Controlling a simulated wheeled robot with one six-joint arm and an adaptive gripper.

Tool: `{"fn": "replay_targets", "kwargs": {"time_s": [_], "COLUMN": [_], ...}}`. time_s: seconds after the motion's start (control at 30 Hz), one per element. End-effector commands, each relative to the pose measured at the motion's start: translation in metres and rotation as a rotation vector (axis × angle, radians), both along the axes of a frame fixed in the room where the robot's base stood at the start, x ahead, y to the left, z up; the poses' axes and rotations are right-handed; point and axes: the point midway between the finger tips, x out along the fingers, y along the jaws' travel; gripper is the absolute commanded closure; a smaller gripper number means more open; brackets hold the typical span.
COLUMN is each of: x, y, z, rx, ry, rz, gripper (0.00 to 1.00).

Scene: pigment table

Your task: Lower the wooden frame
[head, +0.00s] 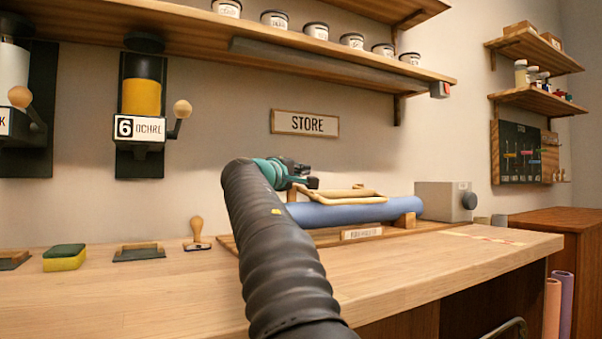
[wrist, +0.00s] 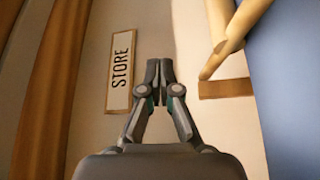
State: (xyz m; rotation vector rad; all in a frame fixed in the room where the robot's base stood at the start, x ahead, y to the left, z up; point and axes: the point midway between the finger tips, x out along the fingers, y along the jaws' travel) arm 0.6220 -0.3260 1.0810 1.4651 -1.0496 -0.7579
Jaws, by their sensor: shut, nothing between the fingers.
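The wooden frame (head: 350,201) is a pale, thin-barred frame. In the head view it lies nearly level just above a blue roll (head: 345,214) on the bench; whether it touches the roll I cannot tell. In the wrist view its pale bars (wrist: 230,45) show at the upper right, beside the blue roll (wrist: 288,75). My gripper (head: 313,183) is at the left end of the frame in the head view. In the wrist view my gripper (wrist: 159,68) has its fingertips together with nothing between them, apart from the bars. My arm hides part of the roll's left end.
The roll rests on a wooden base with a label (head: 362,233). A grey box with a dark knob (head: 446,201) stands to its right. A STORE sign (head: 305,123) and a long shelf (head: 200,35) are above. The front of the bench (head: 450,262) is clear.

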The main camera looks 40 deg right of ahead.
Motion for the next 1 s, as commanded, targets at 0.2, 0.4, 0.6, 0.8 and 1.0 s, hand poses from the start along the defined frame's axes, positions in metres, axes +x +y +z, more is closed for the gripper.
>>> {"fn": "replay_targets", "kwargs": {"time_s": [0.2, 0.4, 0.6, 0.8, 1.0], "x": [-0.001, -0.001, -0.002, -0.012, -0.027], "y": [0.0, 0.0, 0.003, 0.026, 0.064], "z": [-0.001, -0.001, -0.001, -0.002, -0.007], "rx": [0.0, 0.0, 0.0, -0.001, -0.001], "ry": [0.0, 0.0, 0.0, 0.0, 0.0], "rz": [0.0, 0.0, 0.0, 0.003, 0.005], "gripper": [1.0, 1.0, 1.0, 1.0, 1.0]}}
